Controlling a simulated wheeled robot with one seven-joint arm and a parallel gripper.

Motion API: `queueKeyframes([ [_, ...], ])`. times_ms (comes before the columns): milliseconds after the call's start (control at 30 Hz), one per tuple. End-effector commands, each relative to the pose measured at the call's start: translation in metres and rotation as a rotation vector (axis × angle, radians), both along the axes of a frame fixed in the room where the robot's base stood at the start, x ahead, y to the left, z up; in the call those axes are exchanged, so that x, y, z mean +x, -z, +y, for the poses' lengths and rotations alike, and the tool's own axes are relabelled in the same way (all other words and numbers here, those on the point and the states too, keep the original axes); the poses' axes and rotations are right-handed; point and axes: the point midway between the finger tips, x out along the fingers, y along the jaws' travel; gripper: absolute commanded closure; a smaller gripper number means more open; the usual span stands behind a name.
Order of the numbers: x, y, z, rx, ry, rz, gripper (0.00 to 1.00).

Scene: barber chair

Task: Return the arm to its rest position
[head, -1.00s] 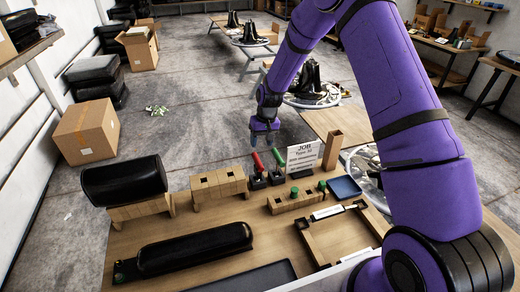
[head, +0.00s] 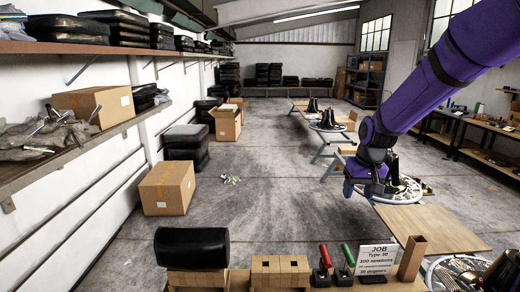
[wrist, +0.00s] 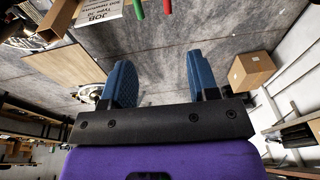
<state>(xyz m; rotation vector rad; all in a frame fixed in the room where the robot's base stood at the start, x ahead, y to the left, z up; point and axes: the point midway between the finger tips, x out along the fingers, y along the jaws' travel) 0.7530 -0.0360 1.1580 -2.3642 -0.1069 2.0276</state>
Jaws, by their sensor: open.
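My purple arm (head: 430,85) reaches in from the right edge of the head view. My gripper (head: 362,190) hangs at its lower end, beyond the workbench and clear of everything on it. In the wrist view my gripper (wrist: 158,75) shows two blue fingers spread apart with only floor seen between them. It holds nothing.
A cardboard box (head: 167,188) sits on the floor at left.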

Motion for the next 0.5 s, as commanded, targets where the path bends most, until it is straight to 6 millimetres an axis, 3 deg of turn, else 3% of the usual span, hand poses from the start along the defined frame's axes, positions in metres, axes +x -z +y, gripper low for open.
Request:
queueKeyframes([
  [33, -0.011, -0.016, -0.001, -0.006, 0.001, -0.015, 0.45],
  [200, -0.046, -0.055, -0.006, -0.021, 0.003, -0.054, 0.45],
  [500, -0.114, -0.111, -0.014, -0.044, 0.012, -0.121, 0.45],
])
